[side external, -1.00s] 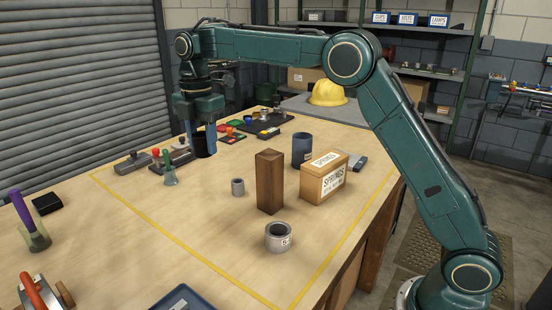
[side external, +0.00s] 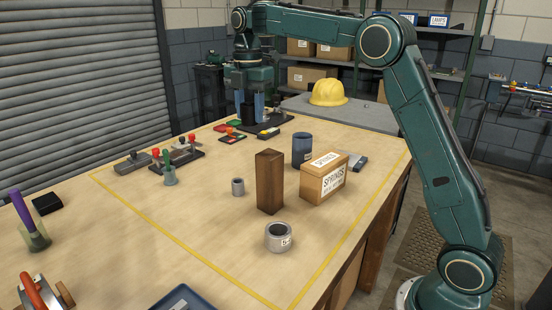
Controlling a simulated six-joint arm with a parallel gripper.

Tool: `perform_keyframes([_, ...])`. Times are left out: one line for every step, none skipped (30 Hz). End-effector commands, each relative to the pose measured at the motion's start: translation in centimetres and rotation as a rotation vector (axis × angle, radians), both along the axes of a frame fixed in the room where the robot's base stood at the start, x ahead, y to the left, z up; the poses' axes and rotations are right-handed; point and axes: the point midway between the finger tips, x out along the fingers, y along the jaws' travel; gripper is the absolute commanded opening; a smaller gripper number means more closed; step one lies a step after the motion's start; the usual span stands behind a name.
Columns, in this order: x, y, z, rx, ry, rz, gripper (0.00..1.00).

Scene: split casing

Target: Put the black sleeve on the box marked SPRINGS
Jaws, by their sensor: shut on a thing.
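The cardboard box marked SPRINGS (side external: 325,182) stands upright right of the middle of the bench, its top flat and bare. My gripper (side external: 249,112) is at the far part of the bench, to the left of and beyond the box. Its blue fingers are shut on the black sleeve (side external: 249,116). The sleeve is small and dark here and partly hidden by the fingers. It appears held above the dark fixture area; I cannot tell its exact height.
A tall brown wooden block (side external: 270,182) stands left of the box. A dark blue cup (side external: 302,149) is behind it. A yellow hard hat (side external: 328,93) lies at the back.

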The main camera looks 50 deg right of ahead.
Motion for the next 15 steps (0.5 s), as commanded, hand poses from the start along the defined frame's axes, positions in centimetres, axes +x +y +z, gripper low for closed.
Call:
perform_keyframes([-0.8,-1.9,0.7,-0.001,-0.003,-0.014,0.12])
perform_keyframes([-1.2,-2.9,1.1,-0.001,-0.003,-0.017,0.12])
perform_keyframes([-1.9,-4.1,1.5,-0.001,-0.003,-0.022,0.12])
perform_keyframes([-2.3,-4.9,1.8,-0.001,-0.002,-0.025,0.12])
perform_keyframes([-2.8,-5.9,2.1,-0.001,-0.002,-0.029,0.12])
perform_keyframes([-3.6,-7.0,2.6,-0.001,-0.003,-0.035,0.12])
perform_keyframes([-4.1,-7.8,2.9,-0.001,-0.003,-0.037,0.12])
perform_keyframes([-4.7,-8.7,3.2,-0.001,-0.003,-0.042,0.12])
perform_keyframes([-5.4,-9.7,3.7,-0.001,-0.003,-0.046,0.12])
perform_keyframes([-6.0,-10.5,4.0,-0.001,-0.003,-0.049,0.12])
perform_keyframes([-6.6,-11.3,4.3,-0.001,-0.003,-0.053,0.12])
perform_keyframes([-7.4,-12.2,4.7,-0.001,-0.003,-0.057,0.12])
perform_keyframes([-8.0,-12.8,4.9,-0.001,-0.003,-0.060,0.12])
perform_keyframes([-8.6,-13.5,5.2,-0.001,-0.002,-0.063,0.12])
perform_keyframes([-9.3,-14.2,5.5,-0.001,-0.001,-0.067,0.12])
